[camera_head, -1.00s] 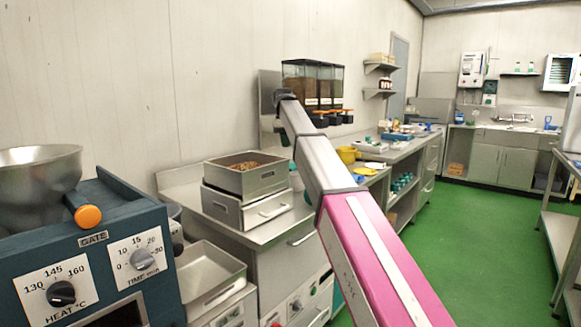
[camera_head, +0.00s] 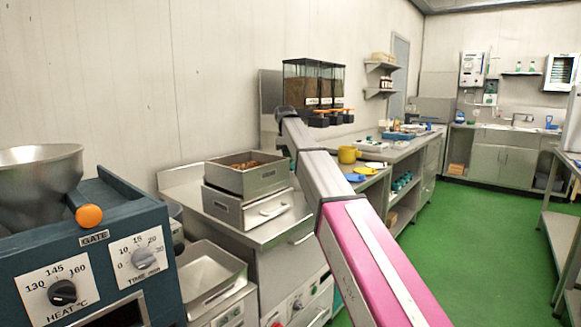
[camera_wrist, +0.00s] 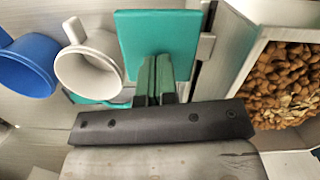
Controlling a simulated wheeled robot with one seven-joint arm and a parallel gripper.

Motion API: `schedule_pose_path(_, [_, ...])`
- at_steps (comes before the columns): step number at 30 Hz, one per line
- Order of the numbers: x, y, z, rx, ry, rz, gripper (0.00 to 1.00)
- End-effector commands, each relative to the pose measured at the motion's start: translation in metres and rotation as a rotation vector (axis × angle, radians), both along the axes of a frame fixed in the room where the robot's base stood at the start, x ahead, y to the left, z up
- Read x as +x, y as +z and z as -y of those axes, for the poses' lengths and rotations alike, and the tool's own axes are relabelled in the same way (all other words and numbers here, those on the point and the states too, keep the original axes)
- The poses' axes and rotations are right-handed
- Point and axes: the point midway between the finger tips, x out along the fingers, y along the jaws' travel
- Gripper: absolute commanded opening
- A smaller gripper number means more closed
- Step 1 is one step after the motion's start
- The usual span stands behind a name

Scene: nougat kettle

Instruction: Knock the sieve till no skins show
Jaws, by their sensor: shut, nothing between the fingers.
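The sieve (camera_head: 236,182) is a square steel box holding brown nuts, sitting on a steel drawer unit (camera_head: 248,211) left of my arm in the head view. In the wrist view the sieve (camera_wrist: 247,72) is at the right edge, partly cut off. Brown nuts (camera_wrist: 285,85) fill it, with some paler bits among them; I cannot tell loose skins from nuts. My gripper (camera_wrist: 156,62) has green fingers shut together and empty, to the left of the sieve and apart from it. The head view does not show my gripper.
A teal block (camera_wrist: 181,30) lies behind my fingertips, with a white mug (camera_wrist: 90,65) and a blue mug (camera_wrist: 28,66) to the left. The roaster (camera_head: 100,250) and a steel tray (camera_head: 210,270) stand at the left of the head view. Dispensers (camera_head: 313,85) hang above the counter.

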Motion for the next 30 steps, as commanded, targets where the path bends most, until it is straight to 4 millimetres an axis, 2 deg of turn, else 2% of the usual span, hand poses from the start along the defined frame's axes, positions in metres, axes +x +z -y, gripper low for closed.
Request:
schedule_pose_path(10, [0.0,-0.002,0.0,0.0,0.0,0.0,0.0])
schedule_pose_path(16, [0.0,-0.018,0.0,0.0,0.0,0.0,0.0])
schedule_pose_path(22, [0.001,-0.016,-0.001,0.001,0.001,0.0,0.0])
schedule_pose_path(30, [0.015,-0.006,-0.026,0.002,0.003,0.001,0.0])
